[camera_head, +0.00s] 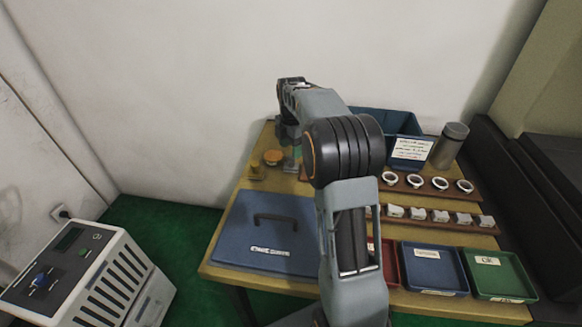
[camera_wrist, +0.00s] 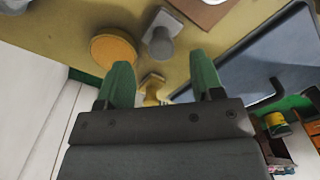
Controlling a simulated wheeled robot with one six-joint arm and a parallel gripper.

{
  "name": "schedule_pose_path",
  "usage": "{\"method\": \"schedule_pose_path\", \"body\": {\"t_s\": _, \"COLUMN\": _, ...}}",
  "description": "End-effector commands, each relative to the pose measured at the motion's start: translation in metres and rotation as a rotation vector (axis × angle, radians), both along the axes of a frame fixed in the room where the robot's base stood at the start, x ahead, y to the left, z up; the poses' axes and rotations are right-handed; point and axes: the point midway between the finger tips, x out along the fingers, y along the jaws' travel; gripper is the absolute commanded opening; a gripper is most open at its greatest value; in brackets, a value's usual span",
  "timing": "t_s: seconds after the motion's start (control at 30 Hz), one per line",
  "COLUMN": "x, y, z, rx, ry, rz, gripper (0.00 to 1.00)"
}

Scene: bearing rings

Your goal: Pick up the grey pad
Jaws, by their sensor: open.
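The grey pad (camera_wrist: 161,43) seems to be the grey piece with a squarish base and a rounded knob on the tan table in the wrist view. In the head view, a grey piece (camera_head: 290,165) sits by the table's back left, below my arm. My gripper (camera_wrist: 160,62) is open and empty, its green fingers apart. The grey piece shows beyond the fingertips, between their lines, apart from both. A round orange piece (camera_wrist: 114,47) lies to its left, near the left fingertip. A yellow knobbed piece (camera_wrist: 153,88) shows between the fingers.
A blue case (camera_head: 262,232) with a handle lies in front of the small pieces. Ring racks (camera_head: 425,190), blue (camera_head: 432,268) and green (camera_head: 500,274) trays, a blue crate (camera_head: 375,118) and a grey canister (camera_head: 450,145) stand to the right. A wall rises behind.

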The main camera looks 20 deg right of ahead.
Motion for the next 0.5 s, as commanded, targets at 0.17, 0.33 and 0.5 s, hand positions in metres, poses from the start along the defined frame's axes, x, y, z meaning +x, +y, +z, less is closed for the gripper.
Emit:
{"method": "schedule_pose_path", "body": {"t_s": 0.17, "x": 0.000, "y": 0.001, "z": -0.009, "rx": 0.001, "ry": 0.001, "rz": 0.002, "gripper": 0.61}}
{"method": "schedule_pose_path", "body": {"t_s": 0.33, "x": -0.001, "y": 0.003, "z": -0.030, "rx": 0.001, "ry": 0.002, "rz": 0.004, "gripper": 0.61}}
{"method": "schedule_pose_path", "body": {"t_s": 0.5, "x": -0.002, "y": 0.003, "z": -0.051, "rx": 0.000, "ry": 0.003, "rz": 0.004, "gripper": 0.61}}
